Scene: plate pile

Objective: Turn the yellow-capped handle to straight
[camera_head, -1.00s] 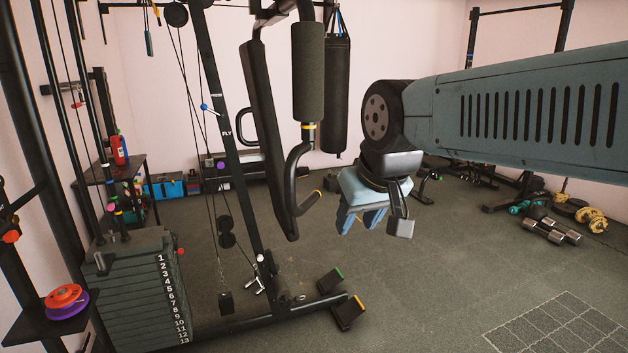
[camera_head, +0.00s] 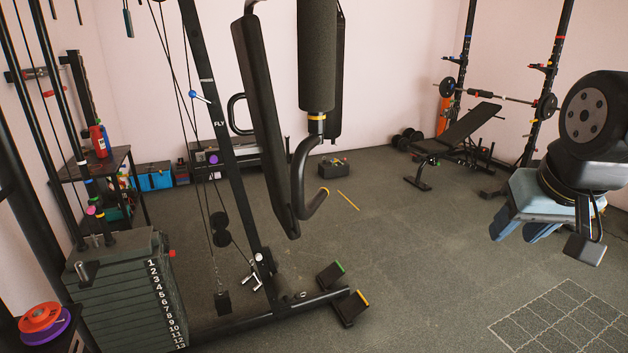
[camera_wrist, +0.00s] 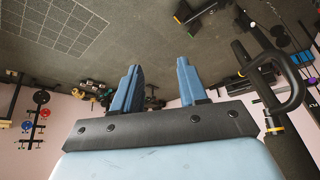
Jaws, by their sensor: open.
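A black curved handle (camera_head: 299,170) hangs from the machine's arm, below a dark foam roller. It has a yellow band at its top and yellow at its upturned lower end, and it is bent, not straight. In the wrist view the handle (camera_wrist: 297,85) shows at the right, with its yellow band near the bottom. My gripper (camera_head: 525,229) is at the right of the head view, well apart from the handle. Its two blue fingers are spread with nothing between them in the wrist view (camera_wrist: 158,66).
A weight stack (camera_head: 120,290) stands at the left. Two foot pedals, one green-edged and one yellow-edged (camera_head: 350,307), sit low on the machine's base. A bench (camera_head: 455,135) and rack stand behind, at the right. The floor between the machine and my gripper is largely clear.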

